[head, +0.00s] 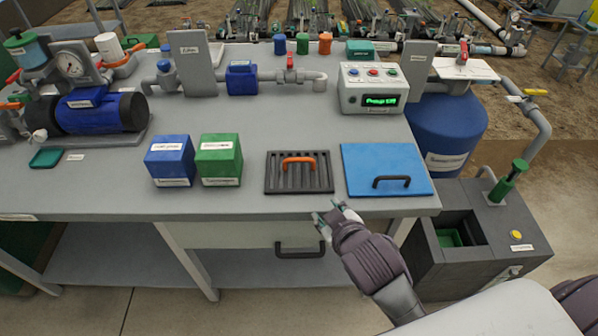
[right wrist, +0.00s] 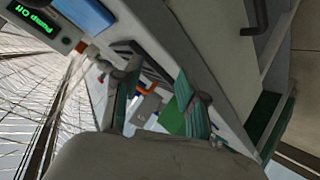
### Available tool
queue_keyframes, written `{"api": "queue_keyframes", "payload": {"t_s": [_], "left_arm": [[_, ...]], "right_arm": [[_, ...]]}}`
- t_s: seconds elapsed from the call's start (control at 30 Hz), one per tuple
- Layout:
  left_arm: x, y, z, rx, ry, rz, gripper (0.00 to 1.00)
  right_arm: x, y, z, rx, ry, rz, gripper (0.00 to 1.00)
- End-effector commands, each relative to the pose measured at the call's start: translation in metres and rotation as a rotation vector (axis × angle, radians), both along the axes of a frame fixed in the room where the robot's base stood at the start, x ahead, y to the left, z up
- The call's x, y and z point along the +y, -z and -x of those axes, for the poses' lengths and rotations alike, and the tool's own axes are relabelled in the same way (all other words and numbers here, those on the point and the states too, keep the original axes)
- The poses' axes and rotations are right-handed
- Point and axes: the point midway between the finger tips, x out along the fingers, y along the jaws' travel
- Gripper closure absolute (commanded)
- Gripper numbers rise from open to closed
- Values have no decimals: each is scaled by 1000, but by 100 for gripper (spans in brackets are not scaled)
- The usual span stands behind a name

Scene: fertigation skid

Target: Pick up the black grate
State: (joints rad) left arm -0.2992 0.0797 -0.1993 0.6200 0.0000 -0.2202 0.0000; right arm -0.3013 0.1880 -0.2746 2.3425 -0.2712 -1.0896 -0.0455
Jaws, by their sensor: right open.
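The black grate (head: 270,181) lies flat on the grey bench near its front edge. It is a dark slatted square with an orange handle (head: 298,160) arched over its top. In the right wrist view the orange handle (right wrist: 148,89) shows partly between the fingers. My right gripper (head: 332,213) is open and empty, just off the bench's front edge, in front of the grate and a little to its right. It does not touch the grate. The wrist view shows its two fingers spread apart (right wrist: 160,98). My left gripper is in neither view.
A blue panel (head: 365,160) with a black handle lies right of the grate. Green (head: 218,155) and blue (head: 170,157) boxes stand left of it. Behind are a pump control box (head: 372,88) and pipework. A drawer handle (head: 300,250) juts out below the bench edge.

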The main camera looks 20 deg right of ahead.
Motion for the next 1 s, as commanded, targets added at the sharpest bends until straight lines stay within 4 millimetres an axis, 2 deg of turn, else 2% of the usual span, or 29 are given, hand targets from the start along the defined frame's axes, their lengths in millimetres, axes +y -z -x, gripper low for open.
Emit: {"api": "queue_keyframes", "payload": {"t_s": [0.03, 0.1, 0.17, 0.2, 0.27, 0.3, 0.4, 0.43, 0.5, 0.57, 0.6, 0.67, 0.7, 0.77, 0.8, 0.83, 0.87, 0.9, 0.97, 1.0], "left_arm": [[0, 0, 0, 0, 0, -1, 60], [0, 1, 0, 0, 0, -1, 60], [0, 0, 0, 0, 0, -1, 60], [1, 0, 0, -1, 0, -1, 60], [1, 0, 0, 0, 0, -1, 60], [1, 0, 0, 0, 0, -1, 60], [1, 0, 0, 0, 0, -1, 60], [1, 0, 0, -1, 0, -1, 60], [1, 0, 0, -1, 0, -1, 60], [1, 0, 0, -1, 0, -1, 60], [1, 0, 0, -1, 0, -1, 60], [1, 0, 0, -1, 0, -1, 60], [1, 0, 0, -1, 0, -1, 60], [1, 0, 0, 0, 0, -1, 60], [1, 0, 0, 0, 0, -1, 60], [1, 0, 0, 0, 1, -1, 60], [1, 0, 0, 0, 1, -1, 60], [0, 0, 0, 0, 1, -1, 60], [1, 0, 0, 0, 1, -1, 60], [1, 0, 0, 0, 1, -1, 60]], "right_arm": [[8, -30, -25, -130, -43, 45, 59], [23, -72, -52, -314, -109, 115, 59], [41, -112, -72, -484, -176, 186, 59], [56, -140, -81, -605, -229, 240, 59], [82, -183, -90, -798, -319, 335, 59], [103, -211, -91, -930, -389, 408, 59], [160, -263, -77, -1249, -586, 601, 59], [177, -274, -69, -1340, -651, 664, 59], [215, -286, -49, -1535, -816, 818, 59], [242, -284, -31, -1683, -971, 963, 59], [258, -276, -20, -1770, -1085, 1061, 59], [274, -256, -8, -1875, -1270, 1218, 59], [279, -239, -4, -1926, -1404, 1325, 59], [279, -210, -4, -1968, -1621, 1489, 59], [272, -189, -8, -1968, -1778, 1601, 59], [263, -175, -14, 1878, 1828, -1621, 59], [252, -161, -22, 1731, 1831, -1593, 59], [233, -145, -34, 1538, 1834, -1557, 59], [198, -127, -55, 1262, 1844, -1497, 59], [171, -121, -70, 1093, 1854, -1459, 59]]}}
